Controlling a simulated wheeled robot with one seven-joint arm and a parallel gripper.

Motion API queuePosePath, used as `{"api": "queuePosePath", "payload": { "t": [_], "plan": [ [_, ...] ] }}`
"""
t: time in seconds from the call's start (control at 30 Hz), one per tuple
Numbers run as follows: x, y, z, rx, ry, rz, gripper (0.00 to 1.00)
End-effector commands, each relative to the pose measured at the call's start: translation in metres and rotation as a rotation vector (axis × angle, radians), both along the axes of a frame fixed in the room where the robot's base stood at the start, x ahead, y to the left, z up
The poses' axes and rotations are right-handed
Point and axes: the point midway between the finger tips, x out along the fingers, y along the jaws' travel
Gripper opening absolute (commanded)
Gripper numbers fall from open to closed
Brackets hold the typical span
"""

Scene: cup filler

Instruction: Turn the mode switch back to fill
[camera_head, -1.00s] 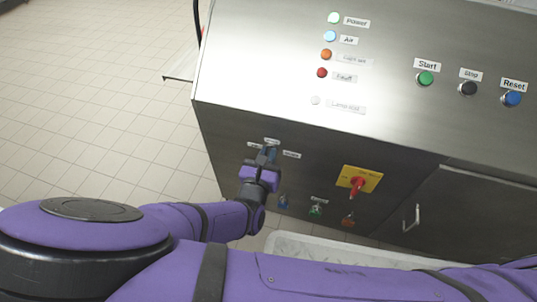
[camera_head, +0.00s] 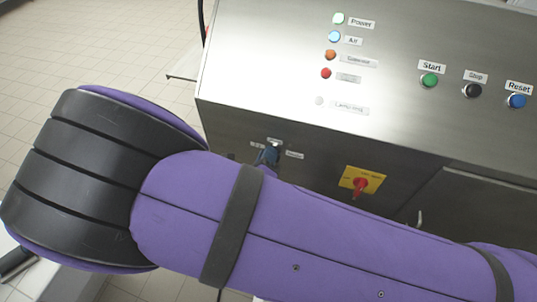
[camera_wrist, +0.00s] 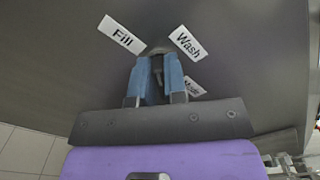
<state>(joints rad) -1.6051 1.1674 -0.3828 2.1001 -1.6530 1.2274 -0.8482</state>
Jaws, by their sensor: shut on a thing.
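The mode switch (camera_wrist: 157,66) is a small dark knob on the dark front of the machine, between the white Fill label (camera_wrist: 121,34) and Wash label (camera_wrist: 187,43). My gripper (camera_wrist: 158,72) has its blue fingertips on either side of the knob and is shut on it. The fingers hide most of the knob, so I cannot tell which label it points to. The Mode label (camera_wrist: 194,88) is partly behind the right finger. In the head view, my gripper (camera_head: 268,156) shows only as a small dark and blue patch behind my purple arm.
The sloped steel panel (camera_head: 255,70) above holds lit lamps and the Start (camera_head: 429,80), Stop (camera_head: 471,90) and Reset (camera_head: 516,101) buttons. A red rotary switch (camera_head: 360,186) on a yellow plate is to the right. My arm covers the lower front.

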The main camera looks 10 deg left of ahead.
Motion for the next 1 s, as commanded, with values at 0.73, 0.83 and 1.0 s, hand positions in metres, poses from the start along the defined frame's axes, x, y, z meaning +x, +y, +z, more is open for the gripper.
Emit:
{"api": "queuePosePath", "payload": {
  "t": [0.73,0.83,1.0],
  "plan": [
    [-0.0011,0.0024,-0.0076,-0.552,0.047,0.002,0.0],
    [-0.0013,0.0024,-0.008,-0.583,0.049,0.002,0.0],
    [-0.0014,0.0024,-0.0085,-0.611,0.052,0.003,0.0]
  ]
}}
